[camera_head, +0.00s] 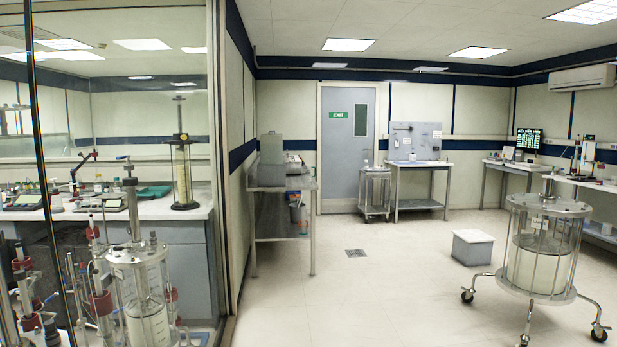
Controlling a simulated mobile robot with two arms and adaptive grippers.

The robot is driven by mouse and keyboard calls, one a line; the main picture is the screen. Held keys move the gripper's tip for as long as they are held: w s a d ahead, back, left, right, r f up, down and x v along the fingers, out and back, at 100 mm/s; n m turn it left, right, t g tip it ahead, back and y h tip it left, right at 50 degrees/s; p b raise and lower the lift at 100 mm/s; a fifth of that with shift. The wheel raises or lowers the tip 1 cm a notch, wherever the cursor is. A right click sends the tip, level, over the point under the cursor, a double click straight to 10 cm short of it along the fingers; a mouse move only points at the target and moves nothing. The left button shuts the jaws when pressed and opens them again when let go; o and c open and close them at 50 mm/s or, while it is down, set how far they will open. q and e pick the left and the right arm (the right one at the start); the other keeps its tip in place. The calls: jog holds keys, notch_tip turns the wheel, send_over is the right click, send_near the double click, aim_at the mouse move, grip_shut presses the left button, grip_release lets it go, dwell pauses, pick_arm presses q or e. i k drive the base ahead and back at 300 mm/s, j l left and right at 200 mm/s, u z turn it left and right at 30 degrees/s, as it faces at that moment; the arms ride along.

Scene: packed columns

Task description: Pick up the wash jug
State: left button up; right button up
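I cannot make out the wash jug with certainty in the head view. A small grey-blue vessel with a reddish part (299,214) stands on the lower shelf of the steel bench at the left of the room; it is too small to tell whether it is a jug. Neither of my grippers is in view.
The steel bench (283,183) stands along the left wall. A wheeled column (540,245) stands at front right, with a grey step box (472,247) behind it. A glass partition encloses the left benches (180,212). The central floor (385,285) is clear, with a drain (356,253).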

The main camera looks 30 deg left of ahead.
aim_at(306, 170)
jog(key=i+j+u, duration=0.6)
jog(key=i, duration=0.4)
jog(key=i+j+u, duration=0.35)
jog(key=i, duration=0.15)
jog(key=i+u, duration=0.3)
jog(key=i, duration=4.2)
jog(key=l, duration=0.1)
